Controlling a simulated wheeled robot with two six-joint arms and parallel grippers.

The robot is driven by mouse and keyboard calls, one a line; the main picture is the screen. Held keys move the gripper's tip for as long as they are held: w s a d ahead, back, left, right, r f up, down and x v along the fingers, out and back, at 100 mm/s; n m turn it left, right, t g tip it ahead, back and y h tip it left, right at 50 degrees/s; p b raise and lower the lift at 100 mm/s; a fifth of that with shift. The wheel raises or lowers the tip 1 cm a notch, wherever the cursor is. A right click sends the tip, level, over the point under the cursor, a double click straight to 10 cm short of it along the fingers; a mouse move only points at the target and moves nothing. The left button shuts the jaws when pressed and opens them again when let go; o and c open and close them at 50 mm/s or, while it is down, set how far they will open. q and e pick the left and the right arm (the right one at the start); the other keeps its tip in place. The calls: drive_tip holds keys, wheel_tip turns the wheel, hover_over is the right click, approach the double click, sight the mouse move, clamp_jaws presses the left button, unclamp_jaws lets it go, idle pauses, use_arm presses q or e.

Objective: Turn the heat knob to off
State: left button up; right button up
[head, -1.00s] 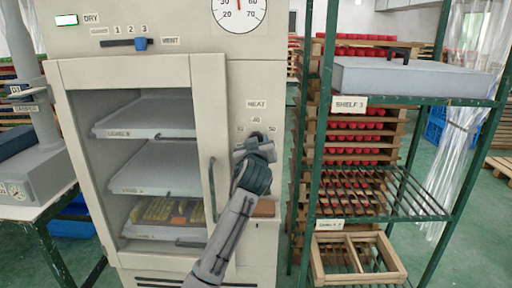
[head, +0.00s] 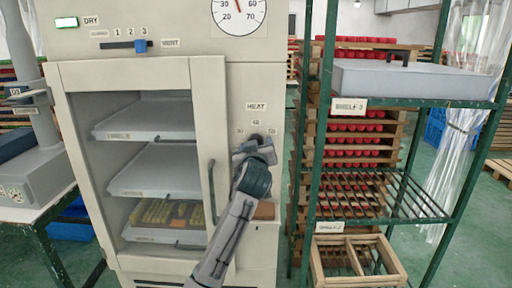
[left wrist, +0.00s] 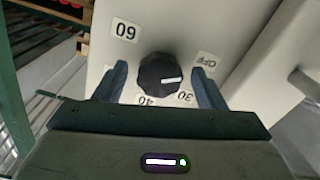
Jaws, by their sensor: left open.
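The heat knob (left wrist: 158,74) is a dark ribbed dial with a white pointer line. In the left wrist view the pointer lies between the OFF label (left wrist: 207,60) and the 30 label (left wrist: 187,97). My left gripper (left wrist: 162,85) is open, with one finger on each side of the knob and gaps between. In the head view my left gripper (head: 256,152) is at the HEAT panel of the dryer cabinet (head: 238,85) and covers most of the knob. My right gripper is not in view.
The dryer's door handle (head: 212,190) is just left of my arm. A green shelf rack (head: 322,130) with a grey lidded box (head: 410,82) stands close on the right. A wooden divided crate (head: 318,262) sits on its lower shelf.

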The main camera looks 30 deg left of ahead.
use_arm(q)
drive_tip(key=b+v, duration=0.1)
drive_tip(key=v, duration=0.9)
drive_tip(key=shift+s, duration=0.2)
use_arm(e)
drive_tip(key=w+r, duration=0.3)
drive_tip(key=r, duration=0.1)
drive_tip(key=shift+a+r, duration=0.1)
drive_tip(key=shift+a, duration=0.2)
use_arm(q)
drive_tip(key=shift+d+f, duration=0.1)
